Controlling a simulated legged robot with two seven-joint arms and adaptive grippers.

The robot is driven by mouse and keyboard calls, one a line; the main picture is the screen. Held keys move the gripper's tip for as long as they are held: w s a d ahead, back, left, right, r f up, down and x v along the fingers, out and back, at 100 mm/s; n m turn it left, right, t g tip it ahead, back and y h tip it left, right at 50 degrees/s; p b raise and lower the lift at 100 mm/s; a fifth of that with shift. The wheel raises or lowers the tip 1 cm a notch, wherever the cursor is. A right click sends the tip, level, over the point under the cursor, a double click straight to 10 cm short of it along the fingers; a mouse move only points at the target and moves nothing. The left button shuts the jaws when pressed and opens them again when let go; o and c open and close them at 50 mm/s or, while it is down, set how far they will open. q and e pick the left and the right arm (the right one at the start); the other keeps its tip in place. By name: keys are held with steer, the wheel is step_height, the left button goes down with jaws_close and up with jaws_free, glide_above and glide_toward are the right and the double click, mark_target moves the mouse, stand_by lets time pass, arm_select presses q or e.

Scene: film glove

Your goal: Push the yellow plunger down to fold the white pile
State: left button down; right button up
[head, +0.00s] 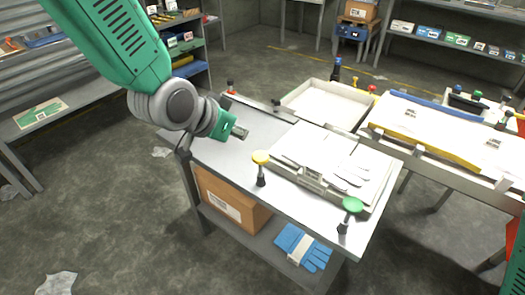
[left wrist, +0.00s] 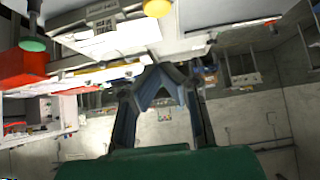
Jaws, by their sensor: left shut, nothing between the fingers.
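The yellow plunger (head: 261,158) stands upright on a dark stem at the near left edge of the grey table; its yellow knob (left wrist: 157,7) also shows at the top of the left wrist view. A green plunger (head: 352,205) stands at the pile's near right corner. My left gripper (head: 243,133) is shut and empty, above the table and up and left of the yellow knob, apart from it. Its fingertips (left wrist: 161,72) meet in the left wrist view. My right gripper is out of view.
A white tray (head: 287,104) stands behind the pile. A cardboard box (head: 225,205) and blue gloves (head: 290,238) lie on the shelf below. The table's left part is clear.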

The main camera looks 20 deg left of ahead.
arm_select(q)
glide_above(262, 154)
steer(key=s, duration=0.1)
steer(key=f, duration=0.7)
steer(key=shift+s+a+f+b, duration=0.15)
steer(key=shift+s+f+b, duration=0.05)
steer(key=shift+f+b, duration=0.15)
step_height(262, 154, down, 2)
steer(key=shift+s+f, duration=0.15)
steer(key=shift+f, duration=0.05)
steer(key=shift+a+f, duration=0.15)
steer(key=shift+f, duration=0.35)
steer(key=shift+a+f, duration=0.1)
